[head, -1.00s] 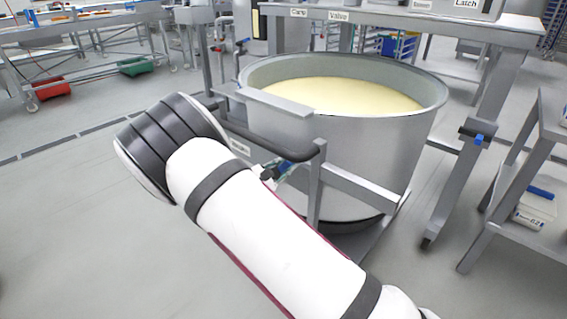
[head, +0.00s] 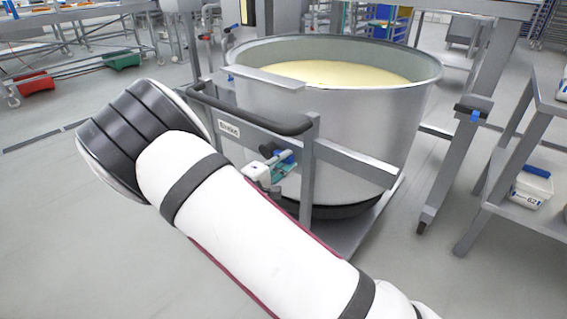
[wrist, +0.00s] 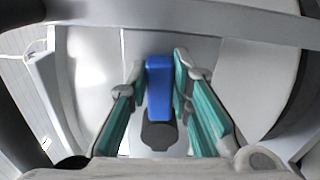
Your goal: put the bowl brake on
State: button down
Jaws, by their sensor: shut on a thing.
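The large steel bowl (head: 375,120) of pale yellow mass stands in a wheeled frame. A small label (head: 229,130), seeming to read "Brake", is on the frame below the dark push handle (head: 250,112). Beside it is the blue brake lever (head: 286,155). My gripper (head: 277,168) is at this lever, low on the bowl's near side, partly behind my arm. In the wrist view, the blue lever (wrist: 159,80) with its dark round end lies between the teal finger pads of my gripper (wrist: 160,75), which is shut on it.
A grey frame post (head: 308,170) stands right beside my gripper. A steel shelf with a white tub (head: 530,190) is at the right. A post with another blue-tipped fitting (head: 474,115) stands behind.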

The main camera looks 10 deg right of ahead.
jog(key=shift+f+m+b, duration=0.35)
jog(key=shift+m, duration=0.05)
dwell(0.4)
jog(key=c, duration=1.4)
grip_release()
jog(key=shift+c, duration=0.2)
jog(key=v, duration=1.2)
